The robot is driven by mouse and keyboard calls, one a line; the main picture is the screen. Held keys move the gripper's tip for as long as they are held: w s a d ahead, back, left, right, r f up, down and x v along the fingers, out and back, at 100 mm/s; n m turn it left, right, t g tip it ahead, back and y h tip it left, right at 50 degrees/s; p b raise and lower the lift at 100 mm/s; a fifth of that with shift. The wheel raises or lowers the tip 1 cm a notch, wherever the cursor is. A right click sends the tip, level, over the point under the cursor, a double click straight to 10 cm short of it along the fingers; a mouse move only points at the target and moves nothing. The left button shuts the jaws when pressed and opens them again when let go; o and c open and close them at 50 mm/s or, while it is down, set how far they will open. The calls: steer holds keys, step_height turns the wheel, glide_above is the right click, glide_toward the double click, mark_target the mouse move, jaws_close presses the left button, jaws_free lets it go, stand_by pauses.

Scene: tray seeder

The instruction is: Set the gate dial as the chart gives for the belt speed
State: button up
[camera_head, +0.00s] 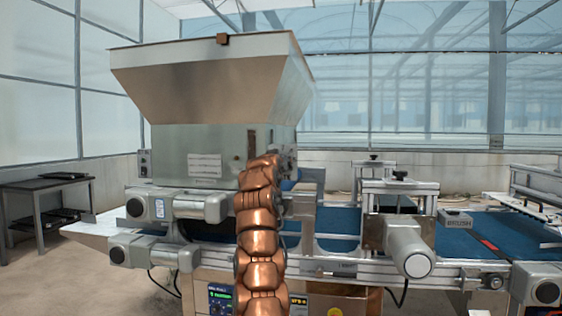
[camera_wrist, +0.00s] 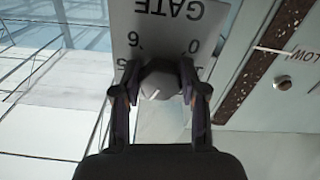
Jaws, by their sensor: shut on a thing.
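The gate dial is a grey knob (camera_wrist: 160,78) with a short white pointer line, in front of a pale plate (camera_wrist: 165,22) marked GATE and printed with numbers, seen upside down in the wrist view. My gripper (camera_wrist: 158,98) has its two fingers on either side of the knob and is shut on it. The pointer line slants on the knob's near face; the number it stands at is unclear. In the head view my copper-coloured arm hides most of the dial. A white label sheet (camera_head: 205,166) is on the hopper front, its text too small to read. A small green-lit display (camera_head: 220,298) sits below, also unreadable.
The hopper (camera_head: 210,88) stands above the blue belt (camera_head: 335,222). A brush unit (camera_head: 405,245) stands to the right on the line. A speckled sight strip (camera_wrist: 262,60) and a round screw head (camera_wrist: 283,82) are beside the dial. A dark table (camera_head: 45,187) is at far left.

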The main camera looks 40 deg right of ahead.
steer(key=m, duration=0.1)
steer(key=m+p, duration=0.2)
steer(key=shift+w+a+r+m, duration=0.1)
steer(key=shift+r+m, duration=0.15)
steer(key=shift+m, duration=0.05)
steer(key=m+p, duration=0.2)
steer(key=m, duration=0.1)
steer(key=shift+f+m, duration=0.1)
steer(key=shift+m, duration=0.2)
steer(key=m+p, duration=0.2)
steer(key=m, duration=0.3)
steer(key=shift+m, duration=0.3)
steer(key=o, duration=1.1)
steer(key=shift+o, duration=0.2)
steer(key=shift+a, duration=0.1)
